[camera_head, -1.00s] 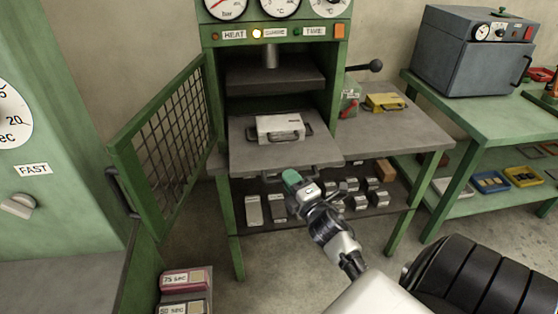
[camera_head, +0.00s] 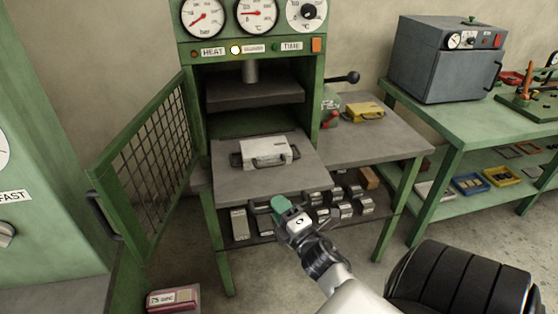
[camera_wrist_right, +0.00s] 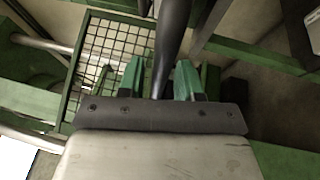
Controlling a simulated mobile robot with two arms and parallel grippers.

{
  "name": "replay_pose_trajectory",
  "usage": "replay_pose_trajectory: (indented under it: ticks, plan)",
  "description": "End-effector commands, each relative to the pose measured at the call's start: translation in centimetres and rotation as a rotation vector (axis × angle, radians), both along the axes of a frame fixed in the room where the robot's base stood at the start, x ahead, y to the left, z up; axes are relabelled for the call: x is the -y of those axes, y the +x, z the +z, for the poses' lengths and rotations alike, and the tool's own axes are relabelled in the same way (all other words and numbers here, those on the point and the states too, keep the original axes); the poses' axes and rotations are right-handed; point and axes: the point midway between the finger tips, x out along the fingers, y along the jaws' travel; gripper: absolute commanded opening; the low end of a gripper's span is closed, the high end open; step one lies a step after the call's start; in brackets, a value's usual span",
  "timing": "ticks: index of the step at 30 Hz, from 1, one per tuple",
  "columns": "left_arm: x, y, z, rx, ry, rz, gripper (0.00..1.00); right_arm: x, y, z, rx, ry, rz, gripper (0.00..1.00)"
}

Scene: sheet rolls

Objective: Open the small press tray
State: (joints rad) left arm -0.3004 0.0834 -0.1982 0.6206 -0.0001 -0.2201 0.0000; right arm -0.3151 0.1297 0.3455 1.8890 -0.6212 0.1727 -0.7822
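The press tray (camera_head: 235,183) is a flat grey plate that stands out in front of the green press below its upper plate (camera_head: 250,90). A pale metal mould (camera_head: 265,152) with dark handles lies on it. My right gripper (camera_head: 280,205) is at the tray's front edge, by its dark bar handle (camera_head: 313,190), which it partly hides. In the right wrist view a dark bar (camera_wrist_right: 172,40) runs between my green fingertips (camera_wrist_right: 160,80), with a gap showing beside the left finger. The gripper looks open around it. My left gripper is not in view.
The press's mesh door (camera_head: 145,165) stands open on the left. A side table (camera_head: 385,135) with a yellow mould (camera_head: 360,111) adjoins the press. Several small blocks lie on the shelf (camera_head: 262,238) below. A grey oven (camera_head: 448,58) stands on the bench to the right.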

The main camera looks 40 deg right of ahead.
Motion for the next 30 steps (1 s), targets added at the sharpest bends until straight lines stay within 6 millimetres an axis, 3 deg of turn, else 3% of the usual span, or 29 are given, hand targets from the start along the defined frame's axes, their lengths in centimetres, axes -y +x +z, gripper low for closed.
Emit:
replay_pose_trajectory:
  ticks: [11,24,30]
  plan:
    - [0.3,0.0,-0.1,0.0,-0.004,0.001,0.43,-0.1,-0.4,-0.1,0.0,0.0,0.0,0.39]
    - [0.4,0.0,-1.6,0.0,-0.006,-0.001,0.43,-1.2,-8.2,-1.7,-0.003,0.002,-0.002,0.39]
    - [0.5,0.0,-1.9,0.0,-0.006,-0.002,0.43,-1.6,-10.2,-1.9,0.0,0.0,-0.001,0.39]
